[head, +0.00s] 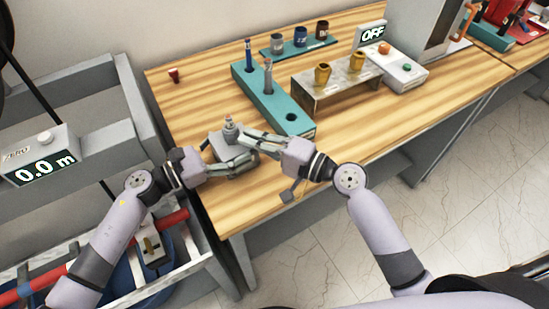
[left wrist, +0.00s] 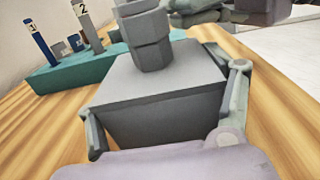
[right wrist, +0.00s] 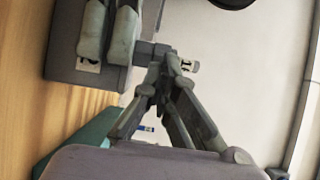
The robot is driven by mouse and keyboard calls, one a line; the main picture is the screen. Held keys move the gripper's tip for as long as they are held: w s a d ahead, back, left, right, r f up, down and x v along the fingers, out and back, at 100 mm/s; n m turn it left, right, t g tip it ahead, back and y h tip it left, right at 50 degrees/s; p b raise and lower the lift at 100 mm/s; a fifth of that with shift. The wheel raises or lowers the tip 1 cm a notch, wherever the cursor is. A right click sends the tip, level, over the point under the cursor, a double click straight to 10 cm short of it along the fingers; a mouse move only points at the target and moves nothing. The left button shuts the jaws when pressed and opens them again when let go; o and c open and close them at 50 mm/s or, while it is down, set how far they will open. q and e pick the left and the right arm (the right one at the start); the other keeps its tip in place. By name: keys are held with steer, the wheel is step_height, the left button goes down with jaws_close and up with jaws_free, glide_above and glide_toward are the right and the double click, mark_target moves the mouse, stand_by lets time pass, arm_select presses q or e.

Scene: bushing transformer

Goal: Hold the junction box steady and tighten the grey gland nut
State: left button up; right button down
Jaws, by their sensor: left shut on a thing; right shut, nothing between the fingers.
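The grey junction box (head: 218,146) sits at the table's front-left edge; it fills the middle of the left wrist view (left wrist: 150,85). The grey gland nut (left wrist: 148,45) stands upright on its top; it also shows in the head view (head: 230,132). My left gripper (head: 236,160) is shut on the box, one finger on each side. My right gripper (head: 246,137) is shut and empty, its tips close beside the gland. In the right wrist view its fingertips (right wrist: 163,68) overlap the gland, so I cannot tell whether they touch. A small labelled end (right wrist: 188,66) protrudes beyond the gland.
A teal holder (head: 280,108) with numbered tools stands behind the box. Behind it are a teal rack (head: 270,52) of cups, a stand (head: 318,88) with yellow pieces and a control box (head: 398,72) reading OFF. A small red piece (head: 174,75) lies back left.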

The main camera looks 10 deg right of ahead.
arm_select(q)
steer(key=shift+w+a, duration=0.2)
arm_select(e)
steer(key=s+d, duration=0.6)
steer(key=s, duration=0.3)
steer(key=shift+s, duration=0.4)
steer(key=shift+a+f, duration=0.1)
arm_select(q)
steer(key=o, duration=1.4)
steer(key=shift+o, duration=0.2)
steer(key=shift+a, duration=0.1)
steer(key=v, duration=1.2)
steer(key=shift+s, duration=0.1)
